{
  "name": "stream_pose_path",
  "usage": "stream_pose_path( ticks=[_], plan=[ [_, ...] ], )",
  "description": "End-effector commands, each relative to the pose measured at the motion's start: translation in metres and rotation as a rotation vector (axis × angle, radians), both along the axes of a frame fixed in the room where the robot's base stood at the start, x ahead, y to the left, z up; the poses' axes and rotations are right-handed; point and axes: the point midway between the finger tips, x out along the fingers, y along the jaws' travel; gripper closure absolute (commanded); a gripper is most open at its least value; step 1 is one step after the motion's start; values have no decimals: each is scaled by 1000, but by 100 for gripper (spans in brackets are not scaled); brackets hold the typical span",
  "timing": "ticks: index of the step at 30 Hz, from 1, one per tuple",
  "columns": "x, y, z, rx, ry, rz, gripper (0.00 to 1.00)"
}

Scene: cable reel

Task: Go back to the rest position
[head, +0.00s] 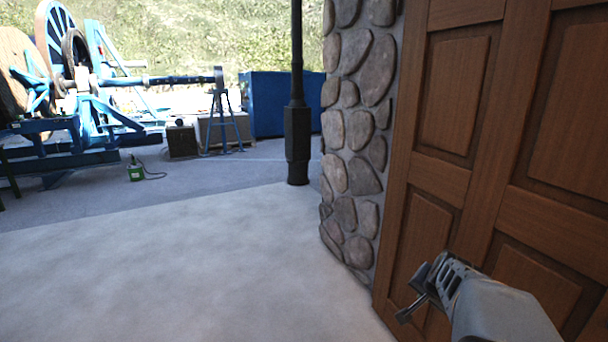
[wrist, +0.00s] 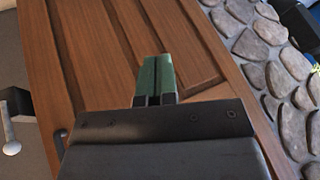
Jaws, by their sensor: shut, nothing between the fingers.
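My gripper (head: 425,283) is at the lower right of the head view, in front of the panelled wooden door (head: 450,95). In the wrist view my gripper (wrist: 155,80) shows its green fingertips pressed together with nothing between them. The door (wrist: 90,60) fills much of the wrist view behind the fingers. A metal lever-like piece (wrist: 12,132) shows at the left edge of the wrist view, apart from the fingers. I cannot tell what it is fixed to.
A stone pillar (head: 350,140) adjoins the door on its left. A dark post (head: 297,140) stands beyond it. The pale floor (head: 190,265) on the left is clear.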

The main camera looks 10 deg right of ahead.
Motion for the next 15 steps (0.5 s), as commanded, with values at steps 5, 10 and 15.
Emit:
stream_pose_path(
  ticks=[5,10,15],
  plan=[
    [-45,128,9,-37,303,526,100],
    [-83,194,24,-137,413,834,100],
    [-86,228,44,-203,356,962,100]
  ],
)
